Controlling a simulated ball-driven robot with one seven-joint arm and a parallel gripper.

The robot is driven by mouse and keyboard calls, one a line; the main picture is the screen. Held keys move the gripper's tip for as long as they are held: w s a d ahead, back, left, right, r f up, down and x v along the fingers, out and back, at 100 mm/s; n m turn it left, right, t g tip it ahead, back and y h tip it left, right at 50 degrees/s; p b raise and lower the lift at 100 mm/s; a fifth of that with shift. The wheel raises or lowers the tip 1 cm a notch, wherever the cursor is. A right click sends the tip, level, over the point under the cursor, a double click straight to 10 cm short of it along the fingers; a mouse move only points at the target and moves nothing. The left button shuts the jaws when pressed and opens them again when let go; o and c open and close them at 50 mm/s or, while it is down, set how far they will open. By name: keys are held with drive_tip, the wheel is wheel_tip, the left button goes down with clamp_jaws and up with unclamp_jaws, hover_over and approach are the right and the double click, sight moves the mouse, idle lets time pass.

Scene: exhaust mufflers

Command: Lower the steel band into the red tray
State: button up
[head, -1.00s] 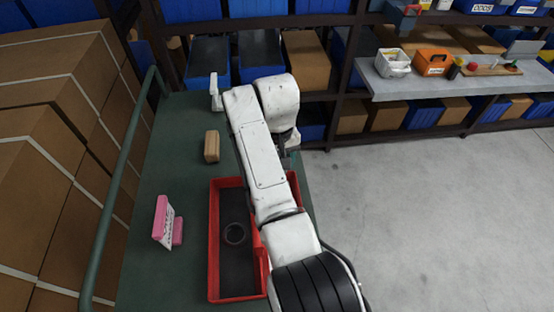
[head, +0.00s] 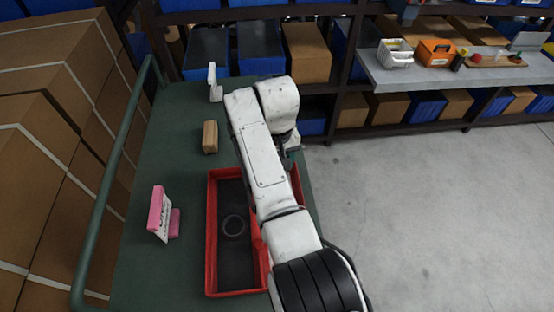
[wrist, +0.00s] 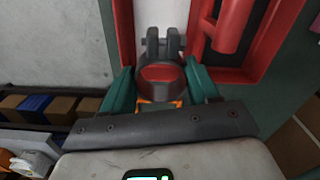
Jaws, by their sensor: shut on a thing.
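The red tray (head: 211,235) lies on the green cart top; its dark-floored left side holds a thin round ring (head: 234,226). My arm covers the tray's right side in the head view. In the wrist view, the tray's red rim (wrist: 126,35) and a pale floor area show beyond the fingers. My gripper (wrist: 160,88) has teal fingers shut on a dark grey rounded piece with two upright lugs, which I take as the steel band (wrist: 160,58). Red shows in its middle. Its height above the tray floor cannot be told. In the head view my gripper and the band are hidden.
A wooden block (head: 210,137), a pink item with a white card (head: 160,213) and a white bracket (head: 214,82) stand on the green cart top (head: 170,150). A green rail (head: 112,190) and stacked cartons (head: 40,150) are at left. Shelves stand behind; the floor at right is clear.

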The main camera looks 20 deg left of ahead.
drive_tip(key=shift+f+b, duration=1.6)
drive_tip(key=shift+f, duration=0.8)
drive_tip(key=shift+f+b, duration=1.9)
drive_tip(key=shift+f, duration=0.6)
idle(0.5)
drive_tip(key=o, duration=1.2)
wheel_tip(320, 180, up, 10)
drive_tip(key=shift+r, duration=0.4)
